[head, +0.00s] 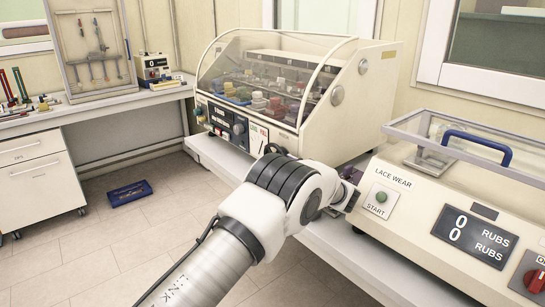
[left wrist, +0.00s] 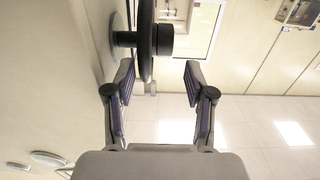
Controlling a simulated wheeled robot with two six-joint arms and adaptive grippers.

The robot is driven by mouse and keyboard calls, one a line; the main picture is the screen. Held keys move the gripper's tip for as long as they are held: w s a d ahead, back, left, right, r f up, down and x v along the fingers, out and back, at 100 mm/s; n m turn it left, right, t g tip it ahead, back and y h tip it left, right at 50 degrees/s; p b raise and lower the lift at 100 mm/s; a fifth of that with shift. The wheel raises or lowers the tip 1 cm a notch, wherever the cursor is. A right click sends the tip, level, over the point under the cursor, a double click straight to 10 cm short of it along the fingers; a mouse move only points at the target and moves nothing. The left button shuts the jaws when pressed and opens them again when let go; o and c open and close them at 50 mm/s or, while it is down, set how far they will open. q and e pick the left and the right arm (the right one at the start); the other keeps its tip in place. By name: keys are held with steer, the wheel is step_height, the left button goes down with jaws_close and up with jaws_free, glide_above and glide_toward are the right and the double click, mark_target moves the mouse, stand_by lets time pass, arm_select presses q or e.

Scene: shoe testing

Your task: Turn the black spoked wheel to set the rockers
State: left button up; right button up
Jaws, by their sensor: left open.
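The black wheel (left wrist: 146,45) shows edge-on in the left wrist view, mounted by a black hub on a cream panel. Its spokes cannot be made out. My left gripper (left wrist: 160,78) is open. The lower rim end appears between its fingertips, close to the finger on the left of the picture; contact cannot be told. In the head view, the left gripper (head: 345,190) is partly visible between two machines, beyond my white arm. Small coloured pieces (head: 258,100) lie inside the clear-covered machine (head: 362,110); I cannot tell which are rockers.
The lace wear machine (head: 415,210) stands close on the right, with a clear lid and blue handle (head: 476,146). A bench (head: 125,98) with a tool board (head: 92,45) is at the left. A blue tray (head: 130,193) lies on the open floor.

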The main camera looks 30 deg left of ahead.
arm_select(q)
steer(key=p+x, duration=0.1)
steer(key=x, duration=0.5)
steer(key=shift+a, duration=0.15)
steer(key=shift+w+f, duration=0.1)
steer(key=c, duration=1)
